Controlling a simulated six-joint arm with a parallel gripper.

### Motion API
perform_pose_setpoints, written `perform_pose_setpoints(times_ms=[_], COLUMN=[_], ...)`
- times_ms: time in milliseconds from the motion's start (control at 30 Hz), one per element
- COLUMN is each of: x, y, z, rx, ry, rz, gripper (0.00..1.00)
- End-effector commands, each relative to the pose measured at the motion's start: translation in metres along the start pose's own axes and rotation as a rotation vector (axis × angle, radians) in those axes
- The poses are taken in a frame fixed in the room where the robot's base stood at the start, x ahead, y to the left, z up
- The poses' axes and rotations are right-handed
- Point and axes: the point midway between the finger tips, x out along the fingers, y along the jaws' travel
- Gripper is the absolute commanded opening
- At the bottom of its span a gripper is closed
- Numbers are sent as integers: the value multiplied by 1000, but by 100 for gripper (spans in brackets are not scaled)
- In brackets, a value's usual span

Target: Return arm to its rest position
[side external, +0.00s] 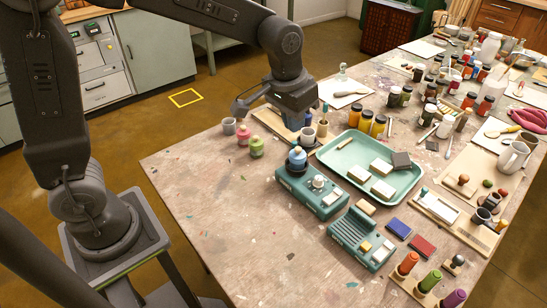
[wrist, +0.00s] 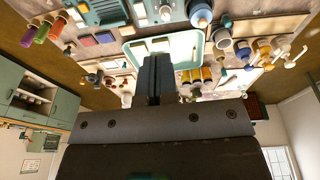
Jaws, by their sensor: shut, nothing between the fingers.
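The wrist view is upside down, with the table at the top.
A teal tray (side external: 402,189) with pale blocks and a teal device (side external: 318,203) with a blue bottle lie right. The table's front left is clear.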

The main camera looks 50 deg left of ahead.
Motion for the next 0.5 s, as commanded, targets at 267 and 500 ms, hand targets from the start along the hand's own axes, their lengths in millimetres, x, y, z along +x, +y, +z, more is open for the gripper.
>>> perform_pose_setpoints(times_ms=[267, 500], x=[-71, -92], y=[-35, -54], z=[76, 142], rx=[0, 3], ry=[141, 247], rz=[-2, -17], gripper=[0, 0])
